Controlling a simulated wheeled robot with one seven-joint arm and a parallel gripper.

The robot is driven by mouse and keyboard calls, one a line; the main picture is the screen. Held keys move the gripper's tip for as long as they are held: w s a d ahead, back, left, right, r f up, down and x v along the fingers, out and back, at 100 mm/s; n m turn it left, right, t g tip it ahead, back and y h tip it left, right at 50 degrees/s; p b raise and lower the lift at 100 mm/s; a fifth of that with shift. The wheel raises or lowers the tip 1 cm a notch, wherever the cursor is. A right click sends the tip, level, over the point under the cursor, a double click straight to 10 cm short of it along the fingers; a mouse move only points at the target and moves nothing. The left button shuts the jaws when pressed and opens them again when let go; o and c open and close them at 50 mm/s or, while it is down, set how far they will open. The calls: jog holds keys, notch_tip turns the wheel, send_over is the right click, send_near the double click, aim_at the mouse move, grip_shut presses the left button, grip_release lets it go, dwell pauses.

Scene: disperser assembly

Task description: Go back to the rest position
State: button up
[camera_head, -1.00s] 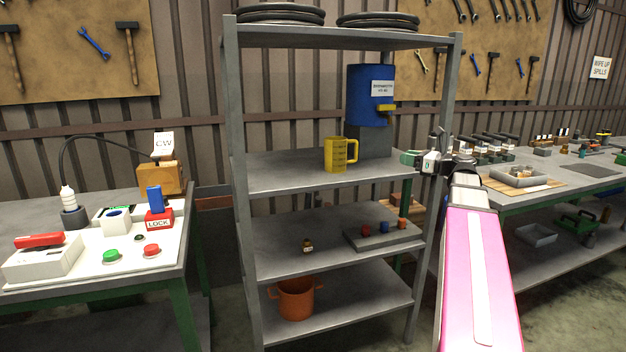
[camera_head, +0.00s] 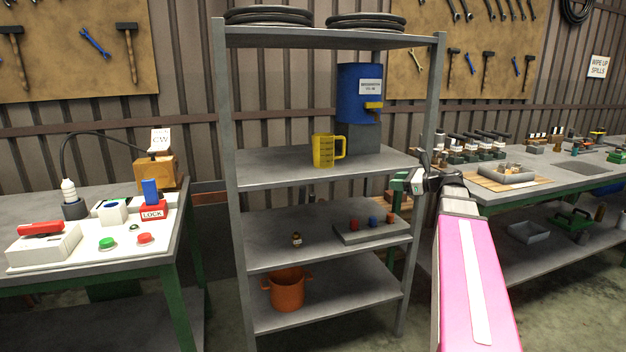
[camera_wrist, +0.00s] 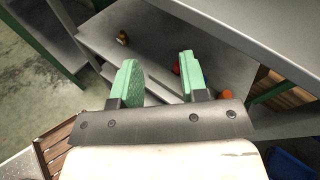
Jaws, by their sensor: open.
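My gripper (camera_head: 408,178) is at the right side of the grey shelf rack (camera_head: 285,162), near the front right post, at the height of the middle shelves. In the wrist view my gripper (camera_wrist: 158,82) shows two green fingers spread apart with nothing between them. Past the fingers lies a lower shelf (camera_wrist: 140,45) with small coloured parts. My pink arm reaches up from the lower right in the head view. A yellow measuring cup (camera_head: 325,151) stands upright on the upper middle shelf, in front of a blue dispenser (camera_head: 359,95); it is apart from my gripper.
An orange pot (camera_head: 287,291) is on the bottom shelf. A grey tray (camera_head: 368,234) with coloured knobs and a small bottle (camera_head: 296,239) are one shelf up. A left bench holds a control panel (camera_head: 110,235). A right bench (camera_head: 540,185) holds tools. The rack post (camera_head: 426,105) is close to my gripper.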

jog(key=s+a+f+n+g+h, duration=0.2)
jog(key=a+f+n, duration=0.1)
jog(key=f, duration=0.4)
jog(key=s+a+f+n+g+h, duration=0.1)
jog(key=s+a+f+n+g, duration=0.15)
jog(key=f, duration=0.45)
jog(key=s+a+f+n+g+h, duration=0.2)
jog(key=s+f+n+h, duration=0.2)
jog(key=s+f+n, duration=0.3)
jog(key=s+a+f+n+g+h, duration=0.2)
jog(key=s+f+n+h, duration=0.3)
jog(key=f, duration=1)
jog(key=s+a+n, duration=0.1)
jog(key=s+n, duration=0.1)
jog(key=n, duration=0.2)
jog(key=shift+s+f+g, duration=0.25)
jog(key=shift+s+g, duration=0.1)
jog(key=shift+n, duration=0.25)
